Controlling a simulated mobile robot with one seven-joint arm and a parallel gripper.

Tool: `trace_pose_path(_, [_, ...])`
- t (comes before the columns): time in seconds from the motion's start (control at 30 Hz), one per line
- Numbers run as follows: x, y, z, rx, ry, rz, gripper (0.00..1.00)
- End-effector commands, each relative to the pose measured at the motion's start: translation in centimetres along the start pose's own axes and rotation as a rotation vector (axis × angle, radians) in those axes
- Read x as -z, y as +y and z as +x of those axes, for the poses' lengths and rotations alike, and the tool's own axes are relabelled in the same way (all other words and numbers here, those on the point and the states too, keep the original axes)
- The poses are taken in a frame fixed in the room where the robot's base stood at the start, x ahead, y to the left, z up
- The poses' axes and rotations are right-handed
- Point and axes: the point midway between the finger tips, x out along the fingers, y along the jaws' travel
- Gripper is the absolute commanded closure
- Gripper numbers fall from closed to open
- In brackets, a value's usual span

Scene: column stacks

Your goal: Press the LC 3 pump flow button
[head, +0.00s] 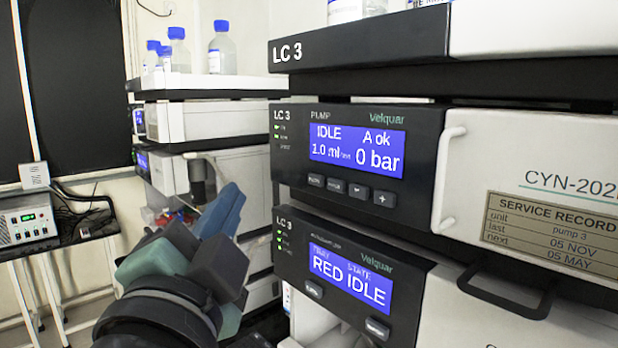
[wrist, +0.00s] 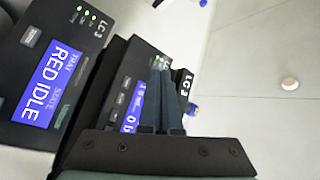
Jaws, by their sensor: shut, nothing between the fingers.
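The LC 3 pump module (head: 290,165) has a dark front with a blue display (head: 357,151) reading IDLE, 1.0 ml and 0 bar. A row of several small grey buttons sits below the display; the leftmost is the likely flow button (head: 315,182), but its label is too small to read surely. My gripper (head: 228,203) is shut and empty, left of the pump front and apart from it in the head view. In the wrist view my gripper (wrist: 163,85) overlaps the pump panel (wrist: 125,72) and hides part of its display.
A lower LC 3 module (head: 345,285) shows RED IDLE and has its own buttons. A white handle (head: 446,180) and a black handle (head: 507,290) stick out at right. Another stack (head: 220,120) stands behind at left. A small side table (head: 75,240) holds a box.

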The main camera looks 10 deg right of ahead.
Motion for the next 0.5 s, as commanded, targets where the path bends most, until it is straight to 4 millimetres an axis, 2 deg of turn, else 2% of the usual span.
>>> trace_pose_path(0.5, [3.5, 3.4, 4.7, -0.003, 0.001, 0.0, 1.0])
